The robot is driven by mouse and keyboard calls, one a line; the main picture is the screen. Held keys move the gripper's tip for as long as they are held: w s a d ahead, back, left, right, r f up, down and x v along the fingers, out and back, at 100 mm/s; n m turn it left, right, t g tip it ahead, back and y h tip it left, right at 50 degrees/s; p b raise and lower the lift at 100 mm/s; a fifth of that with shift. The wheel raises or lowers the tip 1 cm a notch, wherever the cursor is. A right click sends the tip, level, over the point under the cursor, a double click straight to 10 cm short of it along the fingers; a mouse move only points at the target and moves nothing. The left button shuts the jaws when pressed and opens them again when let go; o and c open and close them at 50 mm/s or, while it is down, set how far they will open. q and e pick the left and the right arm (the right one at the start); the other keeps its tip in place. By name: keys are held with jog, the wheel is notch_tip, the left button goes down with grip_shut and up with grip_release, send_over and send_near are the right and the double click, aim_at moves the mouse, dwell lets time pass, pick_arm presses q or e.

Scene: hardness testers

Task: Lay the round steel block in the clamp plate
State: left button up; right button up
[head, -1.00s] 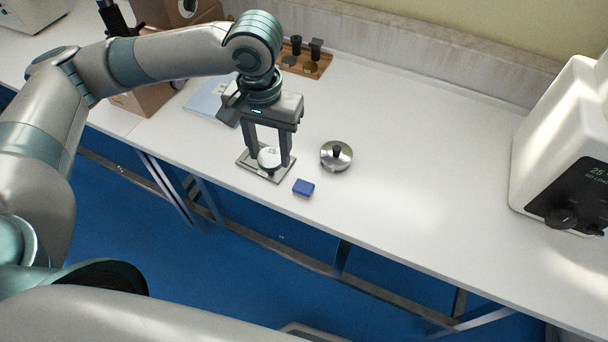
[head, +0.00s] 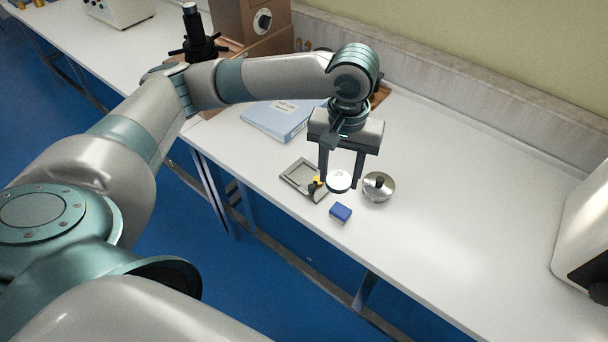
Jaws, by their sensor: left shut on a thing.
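My left gripper (head: 340,180) points down and is shut on the round steel block (head: 339,181), a bright disc between its two fingers. The clamp plate (head: 290,175), a grey square frame, lies on the bench just left of the gripper. A small black and yellow part (head: 316,186) shows at the plate's right side. The block appears to the right of the plate and apart from it; its exact height over the bench is hard to tell. My right gripper is not in view.
A round metal pot with a black knob (head: 379,188) stands close to the right of the gripper. A small blue box (head: 340,212) lies in front. A blue binder (head: 283,122) lies behind the plate. The bench at right is clear up to a white machine (head: 590,225).

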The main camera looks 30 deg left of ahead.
pick_arm(q)
jog(key=w+a+f+n, duration=0.4)
jog(key=w+f+n, duration=0.2)
jog(key=n, duration=0.5)
jog(key=shift+a+f+b, duration=0.3)
jog(key=shift+b, duration=0.05)
jog(key=p, duration=0.2)
send_over(304, 174)
notch_tip(304, 174, down, 7)
jog(key=shift+s+f, duration=0.1)
